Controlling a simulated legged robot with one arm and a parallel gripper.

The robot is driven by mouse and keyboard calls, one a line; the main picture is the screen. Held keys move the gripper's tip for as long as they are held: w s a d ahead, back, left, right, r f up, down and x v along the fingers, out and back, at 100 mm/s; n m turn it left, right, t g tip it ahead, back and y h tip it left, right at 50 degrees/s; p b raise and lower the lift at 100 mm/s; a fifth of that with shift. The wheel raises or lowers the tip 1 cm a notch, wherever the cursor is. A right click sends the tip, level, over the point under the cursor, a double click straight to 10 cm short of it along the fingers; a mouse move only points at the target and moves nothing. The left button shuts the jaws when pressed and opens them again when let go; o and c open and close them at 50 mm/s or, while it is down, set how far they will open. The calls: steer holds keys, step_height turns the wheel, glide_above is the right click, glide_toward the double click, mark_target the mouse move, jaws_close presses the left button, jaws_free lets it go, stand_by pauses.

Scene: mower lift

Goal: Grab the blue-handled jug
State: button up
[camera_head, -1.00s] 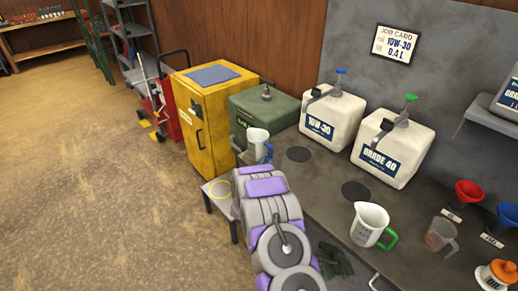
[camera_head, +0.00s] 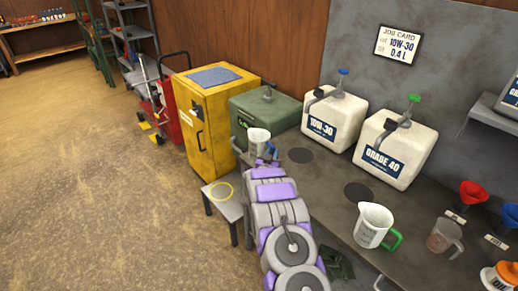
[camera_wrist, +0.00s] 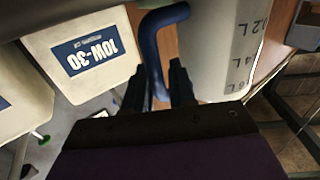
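The blue-handled jug (camera_head: 258,141) is a pale measuring jug. It stands upright at the far left end of the bench, in front of the green container. In the wrist view the jug's pale wall (camera_wrist: 222,45) with litre marks fills the upper right. Its blue handle (camera_wrist: 152,45) reaches down between my gripper's fingers (camera_wrist: 158,88). The fingers are apart, one on each side of the handle, with a gap visible. In the head view my gripper (camera_head: 267,164) is at the jug's near side, partly hiding the handle.
A green-handled jug (camera_head: 373,225) and a clear jug (camera_head: 444,236) stand nearer on the bench. White 10W-30 (camera_head: 334,118) and Grade 40 (camera_head: 396,149) containers line the wall. A yellow cabinet (camera_head: 216,120) and a low stool (camera_head: 232,208) are left of the bench. Open floor lies further left.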

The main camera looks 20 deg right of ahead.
steer(key=shift+d, duration=0.1)
steer(key=shift+c, duration=0.2)
steer(key=shift+d, duration=0.35)
jaws_close()
steer(key=shift+a, duration=0.25)
steer(key=shift+r, duration=0.1)
